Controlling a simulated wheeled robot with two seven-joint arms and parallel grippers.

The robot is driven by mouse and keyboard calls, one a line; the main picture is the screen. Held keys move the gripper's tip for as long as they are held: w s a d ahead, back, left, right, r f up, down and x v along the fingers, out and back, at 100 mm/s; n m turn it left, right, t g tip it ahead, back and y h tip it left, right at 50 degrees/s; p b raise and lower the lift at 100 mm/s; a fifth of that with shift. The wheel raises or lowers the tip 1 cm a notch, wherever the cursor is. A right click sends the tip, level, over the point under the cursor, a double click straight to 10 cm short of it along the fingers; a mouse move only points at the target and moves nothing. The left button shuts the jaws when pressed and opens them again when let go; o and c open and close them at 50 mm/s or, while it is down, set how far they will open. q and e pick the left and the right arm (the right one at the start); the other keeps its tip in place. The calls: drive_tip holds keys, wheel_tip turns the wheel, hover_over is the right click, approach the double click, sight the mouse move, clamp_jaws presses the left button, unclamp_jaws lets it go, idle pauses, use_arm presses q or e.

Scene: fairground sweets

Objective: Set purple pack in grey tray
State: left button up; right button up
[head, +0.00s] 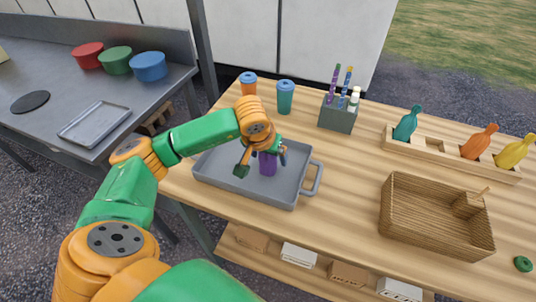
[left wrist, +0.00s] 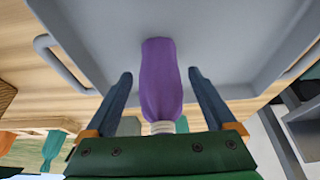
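The purple pack (head: 267,163) is inside the grey tray (head: 245,190), toward its right half; its base is partly hard to see. In the left wrist view the pack (left wrist: 160,75) lies between the two fingers, with its pale neck toward my palm and the grey tray floor (left wrist: 225,35) behind it. My left gripper (head: 263,160) is over the tray, around the pack. Its fingers (left wrist: 161,88) are apart, with a visible gap on both sides of the pack. My right gripper is not in view.
A grey holder (head: 337,117) with pens, a wooden rack (head: 440,157) of bottles and a brown basket (head: 430,240) are to the right. Bare wood lies between tray and basket.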

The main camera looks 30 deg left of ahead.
use_arm(q)
drive_tip(key=shift+r+p, duration=0.3)
drive_tip(key=shift+r, duration=0.05)
drive_tip(key=v, duration=1.1)
drive_tip(key=shift+s+r+b, duration=0.2)
drive_tip(key=shift+r+b, duration=0.1)
drive_tip(key=shift+b, duration=0.1)
